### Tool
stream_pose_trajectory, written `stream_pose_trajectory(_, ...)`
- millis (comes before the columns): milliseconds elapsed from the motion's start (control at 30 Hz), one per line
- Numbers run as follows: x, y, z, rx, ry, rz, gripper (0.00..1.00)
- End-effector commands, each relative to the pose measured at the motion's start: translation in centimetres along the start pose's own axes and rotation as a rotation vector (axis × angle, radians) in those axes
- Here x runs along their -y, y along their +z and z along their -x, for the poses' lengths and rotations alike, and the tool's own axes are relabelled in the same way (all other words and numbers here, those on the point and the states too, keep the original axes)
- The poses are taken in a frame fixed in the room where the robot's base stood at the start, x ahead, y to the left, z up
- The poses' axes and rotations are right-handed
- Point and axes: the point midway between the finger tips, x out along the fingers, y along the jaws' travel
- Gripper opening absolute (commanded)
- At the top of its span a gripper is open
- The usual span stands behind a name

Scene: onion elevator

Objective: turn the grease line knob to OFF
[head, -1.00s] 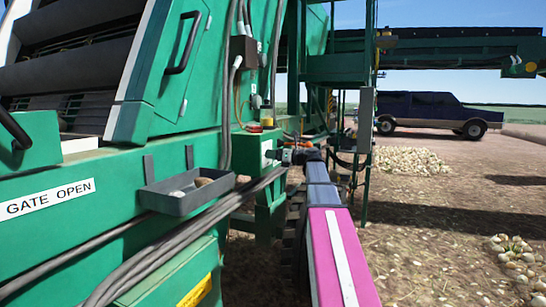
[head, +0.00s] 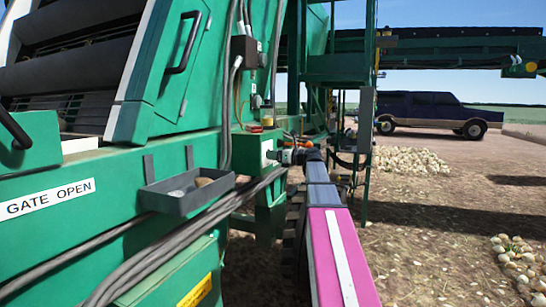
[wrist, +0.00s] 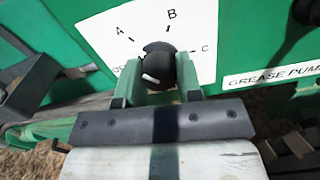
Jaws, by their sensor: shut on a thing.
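In the wrist view, the black knob (wrist: 158,63) sits on a white dial plate (wrist: 100,38) marked A, B and C, with a partly covered label starting "O" at the left. The knob's white pointer mark is at its lower left, on the side of that covered label. My gripper (wrist: 156,71) is shut on the knob, with one green finger on each side. In the head view my gripper (head: 285,157) is at the small green box (head: 266,172) on the machine's side; the knob cannot be made out there.
A "GREASE PUMP" label (wrist: 275,75) is right of the dial. A grey tray (head: 183,193) with onions and thick cables (head: 190,230) are left of my arm. A machine leg (head: 368,150) stands to the right.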

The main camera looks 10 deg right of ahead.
Motion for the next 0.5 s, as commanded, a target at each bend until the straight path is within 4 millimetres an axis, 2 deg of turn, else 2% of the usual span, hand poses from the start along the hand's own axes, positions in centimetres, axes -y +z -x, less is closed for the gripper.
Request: stream_pose_trajectory(500,0.16,0.03,0.03,0.0,-0.001,0.472,0.09)
